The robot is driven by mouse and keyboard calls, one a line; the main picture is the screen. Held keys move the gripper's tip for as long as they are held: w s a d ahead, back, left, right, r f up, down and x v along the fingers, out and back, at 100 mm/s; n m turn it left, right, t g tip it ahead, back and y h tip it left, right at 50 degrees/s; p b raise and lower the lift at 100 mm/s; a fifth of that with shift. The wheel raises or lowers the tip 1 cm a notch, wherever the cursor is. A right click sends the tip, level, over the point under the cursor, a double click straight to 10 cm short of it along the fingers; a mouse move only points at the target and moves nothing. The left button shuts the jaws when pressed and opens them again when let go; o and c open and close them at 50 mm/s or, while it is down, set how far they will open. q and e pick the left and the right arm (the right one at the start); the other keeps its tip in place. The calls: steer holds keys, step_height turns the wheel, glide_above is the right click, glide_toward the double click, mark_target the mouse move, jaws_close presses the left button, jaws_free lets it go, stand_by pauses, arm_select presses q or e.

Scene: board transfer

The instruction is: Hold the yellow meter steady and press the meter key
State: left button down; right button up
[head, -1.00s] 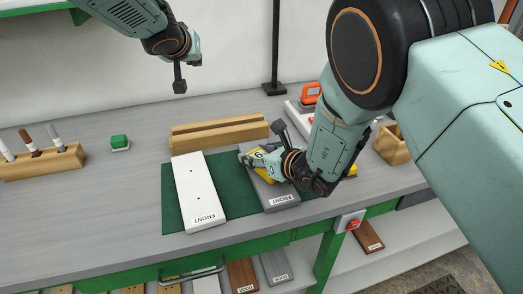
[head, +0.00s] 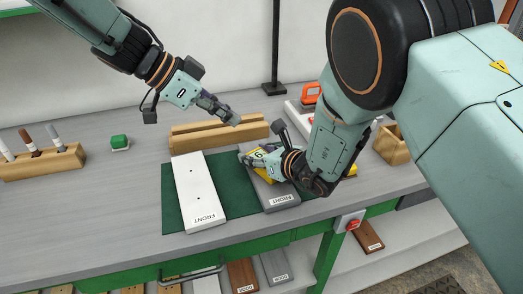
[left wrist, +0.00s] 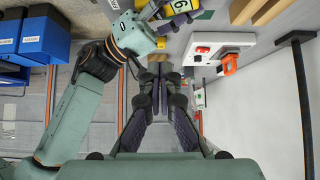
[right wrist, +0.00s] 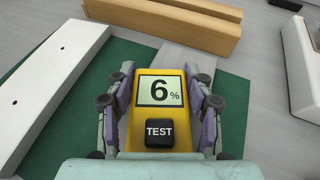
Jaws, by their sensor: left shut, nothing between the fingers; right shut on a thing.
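The yellow meter (right wrist: 125,128) is between the fingers of my right gripper (right wrist: 160,100), which is shut on its sides. Its screen reads 6% and the black TEST key (right wrist: 159,134) faces up, uncovered. In the head view the meter (head: 256,156) is at the grey board on the green mat, partly hidden by my right gripper (head: 250,160). My left gripper (head: 236,120) is shut and empty, above the wooden rack, up and left of the meter. In the left wrist view, my left gripper (left wrist: 160,65) points past the meter (left wrist: 185,8), which shows at the top.
A white board (head: 198,185) and a grey board (head: 277,200), both marked FRONT, lie on the green mat (head: 231,172). A wooden rack (head: 190,138) stands behind them. A green block (head: 119,141) and a marker holder (head: 60,163) are at left.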

arm_select(q)
steer(key=x, duration=1)
steer(key=shift+d+f, duration=0.2)
steer(key=shift+f, duration=0.05)
step_height(320, 180, down, 2)
steer(key=shift+a+f, duration=0.15)
steer(key=shift+f, duration=0.65)
